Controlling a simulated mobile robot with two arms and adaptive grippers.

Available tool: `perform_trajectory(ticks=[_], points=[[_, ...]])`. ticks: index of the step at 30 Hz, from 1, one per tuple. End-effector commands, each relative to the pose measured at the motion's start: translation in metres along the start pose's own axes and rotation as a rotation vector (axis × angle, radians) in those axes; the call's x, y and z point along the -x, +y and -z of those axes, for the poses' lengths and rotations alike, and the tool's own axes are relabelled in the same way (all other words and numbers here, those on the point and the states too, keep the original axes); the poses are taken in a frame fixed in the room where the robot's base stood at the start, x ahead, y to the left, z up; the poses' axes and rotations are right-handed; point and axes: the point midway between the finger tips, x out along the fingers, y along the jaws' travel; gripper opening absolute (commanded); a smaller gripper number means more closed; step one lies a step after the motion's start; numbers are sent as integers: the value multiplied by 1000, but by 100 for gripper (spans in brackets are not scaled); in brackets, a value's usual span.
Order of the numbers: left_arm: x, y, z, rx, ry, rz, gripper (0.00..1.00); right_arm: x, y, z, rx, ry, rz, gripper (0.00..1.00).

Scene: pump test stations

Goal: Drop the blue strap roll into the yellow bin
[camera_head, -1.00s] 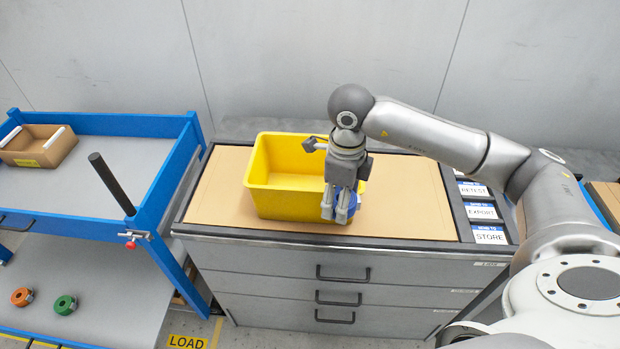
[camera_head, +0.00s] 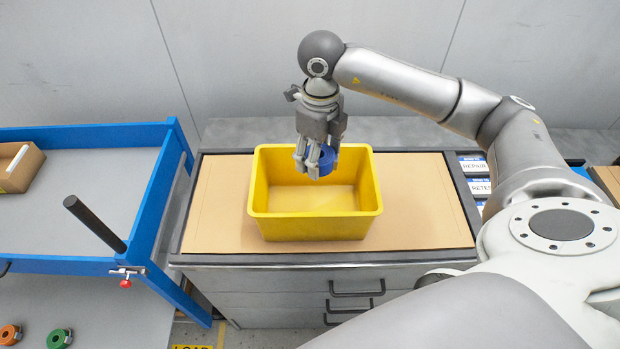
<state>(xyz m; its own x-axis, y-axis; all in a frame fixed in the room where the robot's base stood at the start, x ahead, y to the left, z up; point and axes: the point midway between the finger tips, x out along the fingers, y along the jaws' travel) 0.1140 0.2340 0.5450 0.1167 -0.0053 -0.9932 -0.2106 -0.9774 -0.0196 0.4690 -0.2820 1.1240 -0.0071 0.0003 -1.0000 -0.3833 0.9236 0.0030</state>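The yellow bin (camera_head: 312,226) stands on the tan top of the grey drawer cabinet, open side up. My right gripper (camera_head: 314,170) hangs down over the bin's opening. Its fingers are shut on the blue strap roll (camera_head: 327,160), which shows at the right of the fingers, partly hidden by them. The roll appears above the bin floor, within the outline of the bin's walls. The bin looks empty inside. My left gripper is not in view.
A blue-framed cart (camera_head: 110,180) with a dark upright post stands at the left. A cardboard box (camera_head: 20,172) sits on its upper shelf. An orange roll (camera_head: 10,334) and a green roll (camera_head: 58,338) lie on the lower shelf. The cabinet top (camera_head: 425,200) is clear right of the bin.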

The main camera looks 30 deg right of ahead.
Motion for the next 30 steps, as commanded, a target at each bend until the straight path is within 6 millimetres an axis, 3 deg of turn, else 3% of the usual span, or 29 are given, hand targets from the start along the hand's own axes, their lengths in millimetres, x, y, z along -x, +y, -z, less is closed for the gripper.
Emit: perform_trajectory(ticks=[12,16,22,25,26,30], points=[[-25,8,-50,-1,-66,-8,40,-46,0,0,1,2,-1,35],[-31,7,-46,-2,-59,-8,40,-56,0,0,1,2,0,35],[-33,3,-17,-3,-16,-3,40,-58,0,0,1,1,0,35],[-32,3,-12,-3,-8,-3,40,-58,0,0,1,1,0,35],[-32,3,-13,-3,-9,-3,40,-58,0,0,1,1,0,62],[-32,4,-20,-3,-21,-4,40,-58,0,0,1,0,0,80]])
